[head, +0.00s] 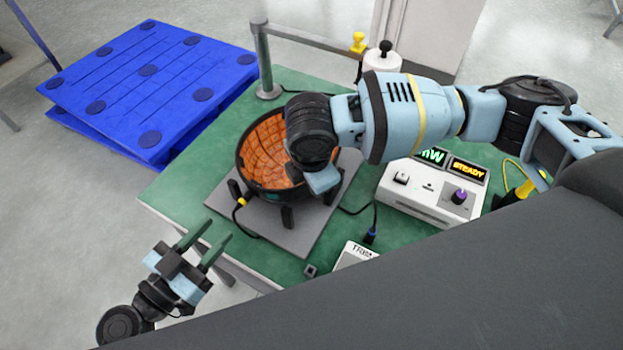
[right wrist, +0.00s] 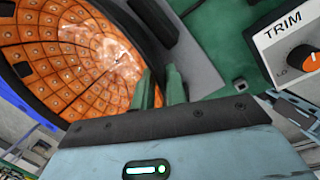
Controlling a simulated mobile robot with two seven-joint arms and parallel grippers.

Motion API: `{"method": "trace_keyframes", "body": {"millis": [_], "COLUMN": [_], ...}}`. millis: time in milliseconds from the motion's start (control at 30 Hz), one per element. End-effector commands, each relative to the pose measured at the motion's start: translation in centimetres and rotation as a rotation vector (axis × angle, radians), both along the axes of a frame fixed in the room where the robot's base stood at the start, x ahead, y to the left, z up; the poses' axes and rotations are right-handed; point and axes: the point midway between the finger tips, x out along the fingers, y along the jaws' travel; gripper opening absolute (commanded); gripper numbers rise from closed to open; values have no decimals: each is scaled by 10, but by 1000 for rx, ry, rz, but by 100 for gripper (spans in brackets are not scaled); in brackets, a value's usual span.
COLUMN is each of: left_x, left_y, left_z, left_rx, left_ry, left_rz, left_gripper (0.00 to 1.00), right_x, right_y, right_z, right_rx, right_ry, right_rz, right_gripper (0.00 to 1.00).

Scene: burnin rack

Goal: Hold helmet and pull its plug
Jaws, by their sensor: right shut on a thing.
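The helmet (head: 246,152) is a black bowl with an orange tiled lining, standing open side up on a grey plate (head: 290,238). It fills the upper left of the right wrist view (right wrist: 60,50). My right gripper (right wrist: 160,88) is shut on the helmet's rim; in the head view my wrist hides its fingertips. A black plug with a yellow band (head: 240,204) sits at the helmet's front left, with a dark cable beside it. My left gripper (head: 204,242) is open and empty, left of the table's front edge and apart from the helmet and plug.
The green table (head: 180,193) carries a white control box (head: 425,190) with lit displays and a TRIM box (head: 354,253). A metal post (head: 265,60) stands behind the helmet. Blue pallets (head: 150,80) lie at the left. The floor around my left gripper is clear.

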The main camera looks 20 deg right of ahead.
Motion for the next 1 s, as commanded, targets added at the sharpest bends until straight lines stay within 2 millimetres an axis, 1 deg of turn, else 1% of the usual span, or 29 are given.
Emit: {"method": "trace_keyframes", "body": {"millis": [33, 400, 600, 800, 1000], "left_x": [3, 31, 43, 50, 51], "left_y": [-4, -41, -57, -65, -67], "left_z": [1, 0, 0, 0, 0], "left_rx": [-2, -2, -3, -2, -1], "left_ry": [-1, 0, -1, -1, -1], "left_rz": [-1, -1, -2, 0, -1], "left_gripper": [36, 36, 36, 36, 36], "right_x": [0, 0, 0, 0, 0], "right_y": [-3, -2, -2, -3, -3], "right_z": [-2, -2, -2, -2, -2], "right_rx": [-5, -5, -5, -6, -6], "right_ry": [4, 4, 4, 4, 4], "right_rz": [-7, -7, -7, -7, -7], "right_gripper": [0, 0, 0, 0, 0]}}
